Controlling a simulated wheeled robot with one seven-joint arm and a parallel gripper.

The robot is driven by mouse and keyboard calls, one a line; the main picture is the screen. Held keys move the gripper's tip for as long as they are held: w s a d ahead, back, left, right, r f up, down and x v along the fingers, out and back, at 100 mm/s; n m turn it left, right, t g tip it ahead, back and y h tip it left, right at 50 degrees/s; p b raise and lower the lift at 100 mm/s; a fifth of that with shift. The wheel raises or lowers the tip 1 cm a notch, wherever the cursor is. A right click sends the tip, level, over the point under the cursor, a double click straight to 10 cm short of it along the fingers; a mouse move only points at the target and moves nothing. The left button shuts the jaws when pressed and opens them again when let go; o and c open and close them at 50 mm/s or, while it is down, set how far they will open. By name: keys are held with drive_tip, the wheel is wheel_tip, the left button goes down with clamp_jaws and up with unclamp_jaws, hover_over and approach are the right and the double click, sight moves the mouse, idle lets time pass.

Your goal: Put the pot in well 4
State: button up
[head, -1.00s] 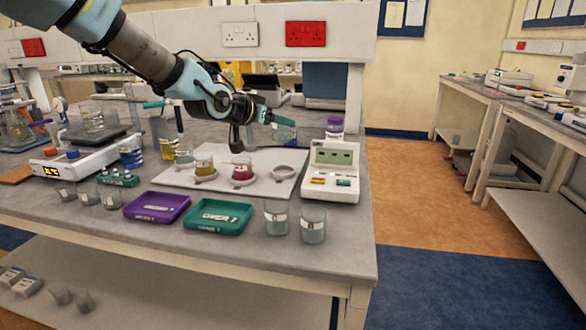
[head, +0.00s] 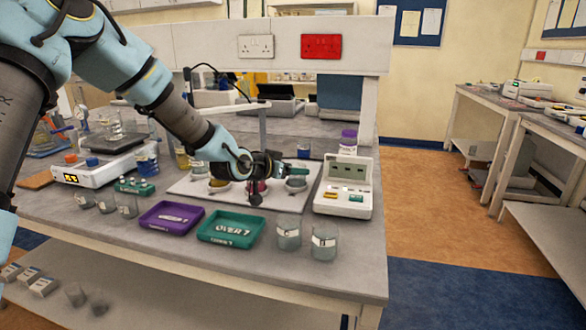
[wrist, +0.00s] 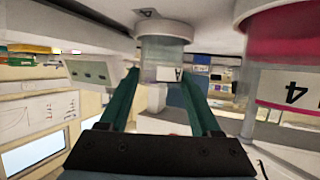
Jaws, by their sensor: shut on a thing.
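My gripper (head: 298,168) is over the right part of a pale board (head: 190,188) on the bench. In the wrist view, which looks upside down, its two green fingers (wrist: 165,95) are shut on a clear pot (wrist: 160,52) with a white label. The pot lines up with a round white well (wrist: 163,30), which also shows in the head view (head: 296,184). I cannot tell whether its base touches the well. A pot with magenta liquid (wrist: 278,45) stands beside it; my wrist partly covers it in the head view. Well numbers are not readable in the head view.
A white instrument (head: 343,190) stands close right of the board, with a purple-capped bottle (head: 348,143) behind. Purple (head: 170,217) and green (head: 230,228) trays and two beakers, left (head: 289,234) and right (head: 323,241), line the front.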

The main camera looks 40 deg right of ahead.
drive_tip(key=shift+f, duration=0.2)
drive_tip(key=o, duration=1.4)
drive_tip(key=shift+r, duration=0.2)
drive_tip(key=shift+a+r, duration=0.1)
drive_tip(key=b+v, duration=0.1)
drive_tip(key=v, duration=1)
drive_tip(key=shift+a+r+b, duration=0.2)
drive_tip(key=shift+a+b, duration=0.15)
